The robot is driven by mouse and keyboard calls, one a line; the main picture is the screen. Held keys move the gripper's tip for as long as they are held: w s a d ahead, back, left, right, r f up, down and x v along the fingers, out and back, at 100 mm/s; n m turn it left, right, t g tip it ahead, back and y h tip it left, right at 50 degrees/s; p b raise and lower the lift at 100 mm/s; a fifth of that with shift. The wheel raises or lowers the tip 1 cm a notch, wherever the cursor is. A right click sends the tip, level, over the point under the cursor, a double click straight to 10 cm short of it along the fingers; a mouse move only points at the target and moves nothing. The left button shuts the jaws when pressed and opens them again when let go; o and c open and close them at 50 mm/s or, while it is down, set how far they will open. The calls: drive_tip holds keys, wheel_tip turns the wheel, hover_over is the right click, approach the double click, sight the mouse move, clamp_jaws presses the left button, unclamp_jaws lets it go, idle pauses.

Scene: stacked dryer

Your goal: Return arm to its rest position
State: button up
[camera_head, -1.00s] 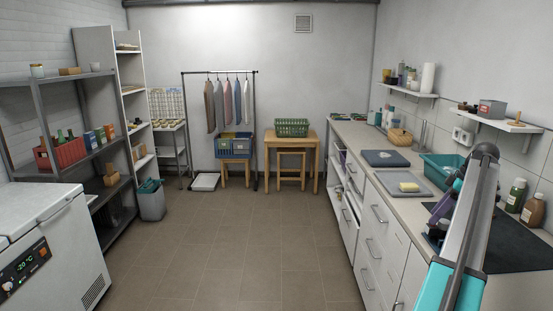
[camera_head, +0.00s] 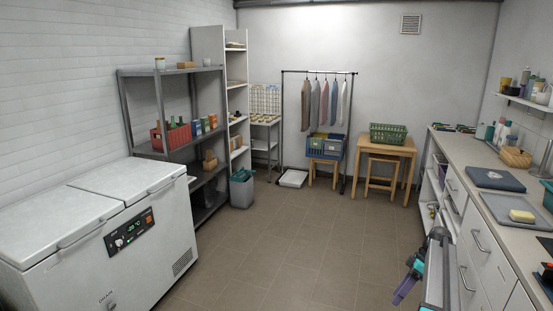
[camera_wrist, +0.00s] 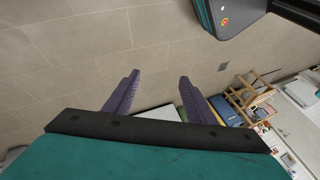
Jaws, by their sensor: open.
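My arm rises from the lower right edge of the head view, in front of the drawers of the right counter. My gripper (camera_wrist: 158,88) shows in the wrist view as two purple fingers spread apart with nothing held between them. In the head view, a purple part of my gripper (camera_head: 407,288) hangs beside the end of the arm, over the floor.
A white chest freezer (camera_head: 125,235) and a grey shelf rack (camera_head: 172,72) stand at the left. The counter (camera_head: 447,148) runs along the right. A wooden table (camera_head: 388,144) and clothes rack (camera_head: 319,72) are at the back. The tiled floor (camera_head: 290,250) between is clear.

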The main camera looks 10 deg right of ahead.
drive_tip(key=s+a+f+g, duration=0.25)
drive_tip(key=a+f, duration=0.45)
drive_tip(key=a, duration=0.4)
drive_tip(key=s+a+f+g+h, duration=0.1)
drive_tip(key=s+a+f, duration=0.2)
drive_tip(key=a+f, duration=0.6)
drive_tip(key=s+a+f+g, duration=0.1)
drive_tip(key=s+a+f, duration=0.3)
drive_tip(key=a, duration=0.9)
drive_tip(key=s+a+f+g+h, duration=0.2)
drive_tip(key=s+a+f, duration=0.6)
drive_tip(key=s+a, duration=0.2)
drive_tip(key=s+f+m+t+h, duration=0.1)
drive_tip(key=s+f+m+h, duration=0.2)
drive_tip(key=s+m, duration=0.6)
drive_tip(key=shift+s+f, duration=0.2)
drive_tip(key=shift+s, duration=1.8)
drive_tip(key=shift+t, duration=0.25)
